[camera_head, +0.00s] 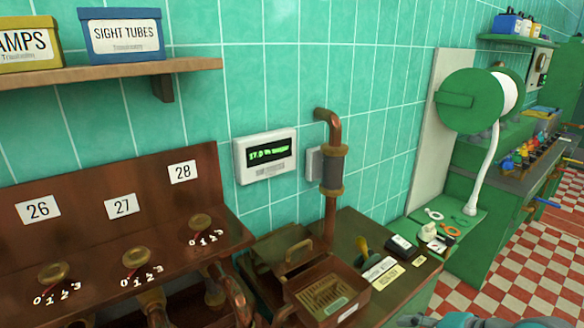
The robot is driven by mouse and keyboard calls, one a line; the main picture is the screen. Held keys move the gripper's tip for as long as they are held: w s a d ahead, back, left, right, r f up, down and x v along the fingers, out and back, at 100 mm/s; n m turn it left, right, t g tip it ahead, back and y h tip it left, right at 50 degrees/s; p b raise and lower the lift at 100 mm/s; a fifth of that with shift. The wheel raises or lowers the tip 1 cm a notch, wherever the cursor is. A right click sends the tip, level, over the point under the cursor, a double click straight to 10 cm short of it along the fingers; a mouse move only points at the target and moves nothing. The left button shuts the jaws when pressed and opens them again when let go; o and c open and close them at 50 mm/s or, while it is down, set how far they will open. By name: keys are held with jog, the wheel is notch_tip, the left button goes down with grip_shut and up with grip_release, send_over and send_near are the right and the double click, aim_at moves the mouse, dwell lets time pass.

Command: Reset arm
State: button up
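My gripper is not clearly in view. A grey and teal part, which looks like a piece of my own arm, shows at the bottom edge right of centre. It is cut off by the frame, and no fingertips can be seen. No object is seen held.
A brown wooden console (100,225) with numbered dials stands left. A counter (350,240) holds a lidded copper box (325,288). A copper pipe (333,165) rises behind it, beside a wall display (266,155). A green reel (470,100) stands right. Checkered floor (520,265) is open at right.

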jog(key=s+a+f+n+t+h, duration=0.1)
jog(key=s+a+f+t+h, duration=0.15)
jog(key=s+f, duration=0.5)
jog(key=s+a+f+t+h, duration=0.25)
jog(key=s+f, duration=0.25)
jog(key=f, duration=0.5)
jog(key=s+r+n, duration=0.2)
jog(key=s+n, duration=0.1)
jog(key=s, duration=0.5)
jog(key=s+r+n+t, duration=0.1)
jog(key=s+r+n, duration=0.1)
jog(key=s, duration=0.5)
jog(key=s+r+n+t, duration=0.1)
jog(key=s+n, duration=0.3)
jog(key=s, duration=0.4)
jog(key=shift+s+a+r+n+h, duration=0.3)
jog(key=shift+r+h, duration=0.1)
jog(key=shift+r, duration=0.35)
